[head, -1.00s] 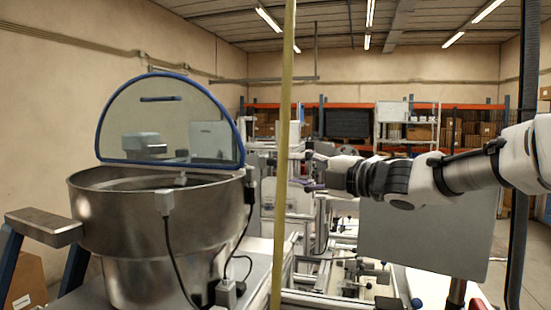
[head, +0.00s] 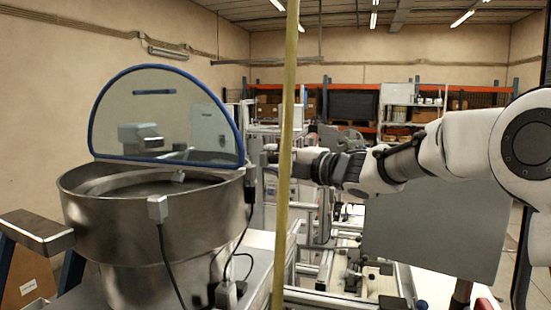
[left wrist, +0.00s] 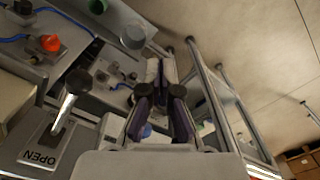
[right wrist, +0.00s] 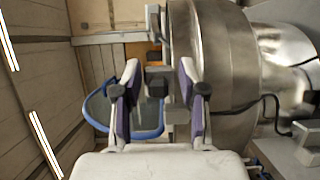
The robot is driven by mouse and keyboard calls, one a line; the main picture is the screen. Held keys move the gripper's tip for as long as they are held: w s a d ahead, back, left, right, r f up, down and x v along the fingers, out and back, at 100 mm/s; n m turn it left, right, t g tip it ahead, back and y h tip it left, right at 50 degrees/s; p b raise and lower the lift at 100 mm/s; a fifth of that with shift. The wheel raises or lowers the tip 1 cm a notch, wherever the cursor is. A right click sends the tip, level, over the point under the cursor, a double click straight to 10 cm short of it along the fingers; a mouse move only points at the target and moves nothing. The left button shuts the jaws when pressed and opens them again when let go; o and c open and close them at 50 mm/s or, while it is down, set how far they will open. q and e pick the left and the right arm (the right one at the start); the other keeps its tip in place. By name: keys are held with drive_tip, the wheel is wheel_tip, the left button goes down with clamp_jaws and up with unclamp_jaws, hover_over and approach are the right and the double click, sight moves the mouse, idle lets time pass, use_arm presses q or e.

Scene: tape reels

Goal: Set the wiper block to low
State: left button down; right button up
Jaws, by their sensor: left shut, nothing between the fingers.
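My right gripper (head: 270,160) reaches in from the right in the head view. It passes behind the yellow pole, and its tip is close to the right rim of the steel bowl (head: 90,215). In the right wrist view the purple-padded fingers (right wrist: 158,72) are spread apart. A small dark block (right wrist: 155,82) shows between them; it may be the wiper block, and I cannot tell whether a finger touches it or which setting it has. The bowl also fills the right part of that view (right wrist: 225,75). My left gripper (left wrist: 160,65) is shut and empty, and it is outside the head view.
The yellow pole (head: 286,120) stands in front of my right gripper. A blue-edged clear lid (head: 115,110) rises over the bowl. A grey panel (head: 435,230) hangs below my right arm. In the left wrist view are a metal lever (left wrist: 70,92), an OPEN label (left wrist: 42,152) and an orange knob (left wrist: 50,43).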

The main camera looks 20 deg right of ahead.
drive_tip(key=shift+s+a+r, duration=0.15)
drive_tip(key=shift+s, duration=0.1)
clamp_jaws()
wheel_tip(320, 180, down, 4)
drive_tip(key=b, duration=0.3)
drive_tip(key=shift+r, duration=0.15)
drive_tip(key=shift+o, duration=1.3)
unclamp_jaws()
